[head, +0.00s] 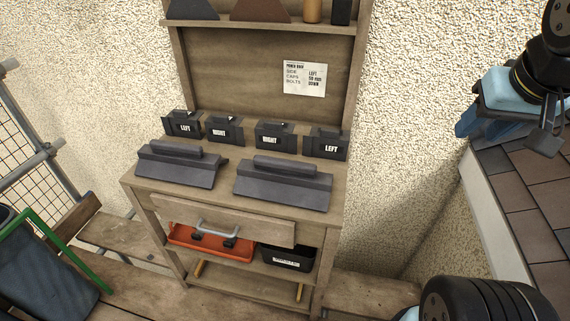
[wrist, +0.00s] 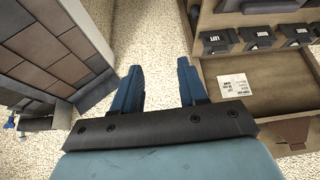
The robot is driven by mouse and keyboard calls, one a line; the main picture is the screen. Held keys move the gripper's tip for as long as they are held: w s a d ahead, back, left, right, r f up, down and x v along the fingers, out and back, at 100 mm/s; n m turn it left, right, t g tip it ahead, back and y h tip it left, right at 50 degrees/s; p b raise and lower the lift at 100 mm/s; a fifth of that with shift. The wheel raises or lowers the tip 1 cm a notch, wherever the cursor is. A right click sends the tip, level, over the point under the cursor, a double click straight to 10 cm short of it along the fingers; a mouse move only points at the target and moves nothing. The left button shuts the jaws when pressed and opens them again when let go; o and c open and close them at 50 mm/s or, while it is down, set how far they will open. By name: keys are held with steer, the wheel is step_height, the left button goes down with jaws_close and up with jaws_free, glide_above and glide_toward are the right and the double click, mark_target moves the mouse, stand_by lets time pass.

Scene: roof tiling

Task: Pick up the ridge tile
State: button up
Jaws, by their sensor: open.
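Two dark grey ridge tiles lie side by side on the bench top, a left one (head: 178,165) and a right one (head: 283,184). Each has a wide sloped body with a raised bar along its top. My gripper (wrist: 160,85) is open with nothing between its two blue fingers. In the head view it hangs at the upper right, beside the wall and above the roof edge, well apart from the tiles. The wrist view shows bare wall behind the fingers, and neither ridge tile can be made out there.
Several dark blocks labelled LEFT or RIGHT (head: 275,136) stand behind the tiles. A note (head: 305,78) is on the back board under a shelf. Below are a handled drawer (head: 222,221), an orange tray (head: 210,243) and a black bin (head: 286,258). Brown roof tiles (head: 530,205) are at the right.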

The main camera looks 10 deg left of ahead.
steer(key=shift+o, duration=1)
steer(key=shift+w+a, duration=0.1)
steer(key=shift+a, duration=0.05)
steer(key=shift+o, duration=0.6)
steer(key=shift+w+a+n, duration=0.25)
steer(key=shift+w+n, duration=0.05)
steer(key=n+g+y, duration=0.5)
steer(key=n, duration=1.1)
glide_above(285, 160)
steer(key=d, duration=0.5)
step_height(285, 160, down, 15)
steer(key=x, duration=0.8)
steer(key=shift+s+d+f, duration=0.2)
steer(key=shift+s+f, duration=0.05)
steer(key=shift+x, duration=2.6)
